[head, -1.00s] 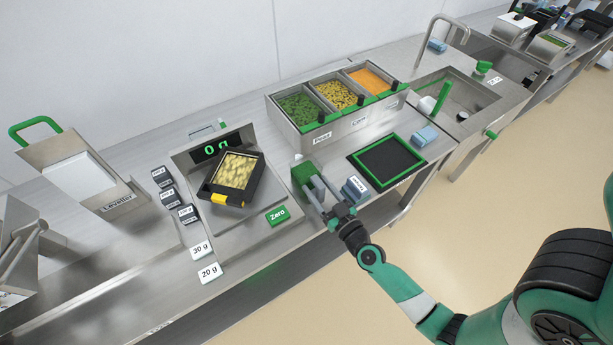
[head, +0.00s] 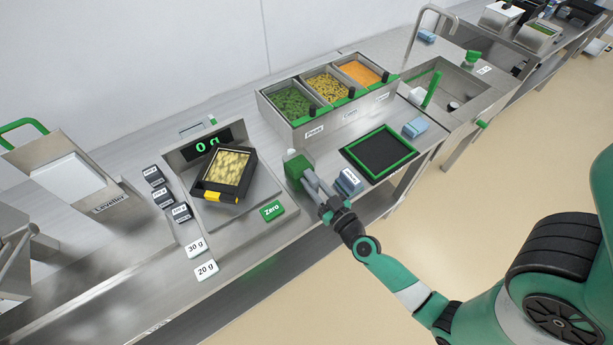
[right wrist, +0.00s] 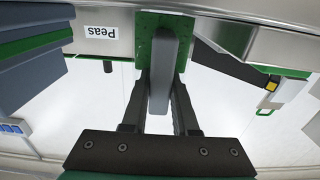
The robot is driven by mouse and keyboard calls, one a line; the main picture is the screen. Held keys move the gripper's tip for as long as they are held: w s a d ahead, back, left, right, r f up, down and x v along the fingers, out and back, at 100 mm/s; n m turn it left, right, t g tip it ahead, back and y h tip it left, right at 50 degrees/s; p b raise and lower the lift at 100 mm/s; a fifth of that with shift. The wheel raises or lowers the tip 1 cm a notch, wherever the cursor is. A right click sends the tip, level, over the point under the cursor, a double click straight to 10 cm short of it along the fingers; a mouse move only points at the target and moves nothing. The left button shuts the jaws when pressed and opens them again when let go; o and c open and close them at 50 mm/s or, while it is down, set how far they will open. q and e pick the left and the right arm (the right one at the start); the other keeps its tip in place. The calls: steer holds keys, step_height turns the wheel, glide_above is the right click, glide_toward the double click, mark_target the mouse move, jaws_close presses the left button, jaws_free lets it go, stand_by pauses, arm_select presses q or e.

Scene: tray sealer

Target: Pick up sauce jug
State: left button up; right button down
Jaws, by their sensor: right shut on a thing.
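The sauce jug (head: 296,166) is green with a pale top and stands upright on the steel counter, between the scale and the black green-framed mat. In the right wrist view its green body (right wrist: 150,35) shows behind a grey upright handle (right wrist: 162,75). My right gripper (head: 320,192) reaches it from the front. Its two dark fingers (right wrist: 160,95) are shut on the grey handle, one on each side. Whether the jug touches the counter is hard to tell. My left gripper is not in view.
The scale (head: 262,196), reading 0 g, bears a black tray (head: 205,186) of yellowish food left of the jug. Food bins (head: 283,125) stand behind.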

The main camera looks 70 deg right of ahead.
mark_target(313, 177)
steer(key=shift+r+p, duration=0.55)
steer(key=shift+r, duration=0.05)
step_height(313, 177, up, 3)
steer(key=p, duration=0.3)
steer(key=s+a+r+p, duration=0.8)
steer(key=s+a+p, duration=0.1)
steer(key=p, duration=0.4)
steer(key=shift+a+r, duration=0.4)
steer(key=shift+a, duration=0.5)
